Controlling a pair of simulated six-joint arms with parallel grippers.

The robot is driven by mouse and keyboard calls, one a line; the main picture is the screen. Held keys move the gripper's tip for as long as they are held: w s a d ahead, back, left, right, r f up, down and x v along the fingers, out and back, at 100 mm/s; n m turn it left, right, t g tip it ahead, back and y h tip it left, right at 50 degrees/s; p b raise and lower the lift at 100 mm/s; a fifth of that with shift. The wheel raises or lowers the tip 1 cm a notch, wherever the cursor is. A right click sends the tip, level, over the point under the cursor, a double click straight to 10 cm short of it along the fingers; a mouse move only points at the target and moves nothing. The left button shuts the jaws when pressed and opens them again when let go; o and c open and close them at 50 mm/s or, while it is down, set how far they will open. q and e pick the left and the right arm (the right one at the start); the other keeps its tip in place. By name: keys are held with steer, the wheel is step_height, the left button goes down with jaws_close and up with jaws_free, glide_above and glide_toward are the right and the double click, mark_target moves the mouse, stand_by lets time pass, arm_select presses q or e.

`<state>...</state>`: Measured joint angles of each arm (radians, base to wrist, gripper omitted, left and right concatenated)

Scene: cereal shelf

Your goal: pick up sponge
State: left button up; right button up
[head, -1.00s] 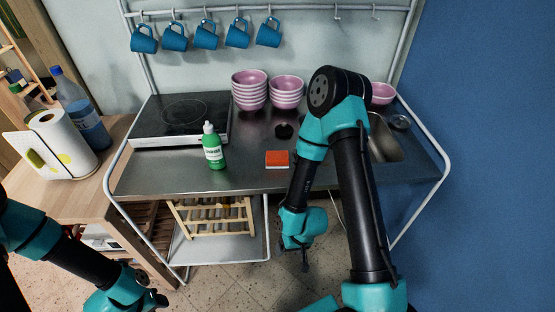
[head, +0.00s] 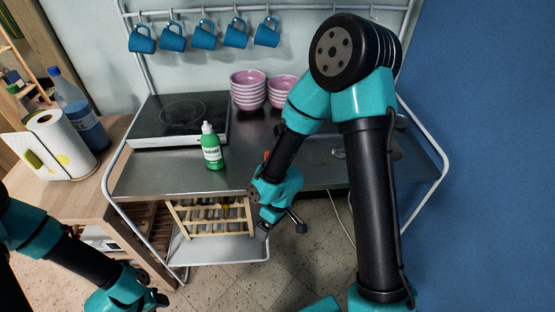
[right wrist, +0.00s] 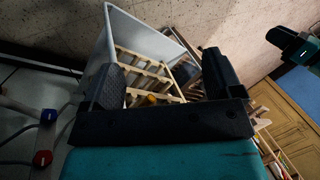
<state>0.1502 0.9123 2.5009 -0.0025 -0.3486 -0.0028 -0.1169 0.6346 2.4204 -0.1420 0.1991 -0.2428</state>
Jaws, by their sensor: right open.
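The orange sponge (head: 266,156) lies on the metal counter. In the head view my right arm hides nearly all of it; only a small orange sliver shows. My right gripper (head: 283,226) hangs in front of the counter's front edge, lower than the sponge in the picture. In the right wrist view the right gripper (right wrist: 160,84) has its two dark fingers wide apart with nothing held between them. The sponge does not show in that view. My left gripper (head: 152,299) is at the bottom left of the head view, low and partly cut off; its jaws are unclear.
A green bottle (head: 211,147) stands left of the sponge. Pink bowls (head: 248,90) are stacked behind, beside a black hob (head: 180,115). A wooden rack (head: 212,217) sits on the shelf below the counter. Blue mugs (head: 205,36) hang from a rail above.

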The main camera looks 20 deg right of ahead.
step_height(320, 180, up, 8)
steer(key=w+a+n+h, duration=0.1)
steer(key=n, duration=0.3)
steer(key=w+d+r+n+h, duration=0.1)
steer(key=w+d+r, duration=0.2)
steer(key=w+r, duration=0.2)
steer(key=w+d+r+n, duration=0.1)
steer(key=w+d+r, duration=0.3)
steer(key=r, duration=0.4)
steer(key=w+d+r+n+t+h, duration=0.1)
steer(key=w+d+r, duration=0.2)
steer(key=w+r, duration=0.3)
steer(key=shift+w+d+r+h, duration=0.3)
steer(key=shift+w+d+r, duration=0.1)
steer(key=shift+r, duration=0.3)
steer(key=shift+f, duration=0.15)
step_height(320, 180, down, 12)
steer(key=shift+f, duration=0.1)
steer(key=shift+s+a+f, duration=0.1)
steer(key=shift+s+f, duration=0.05)
steer(key=shift+f, duration=2.4)
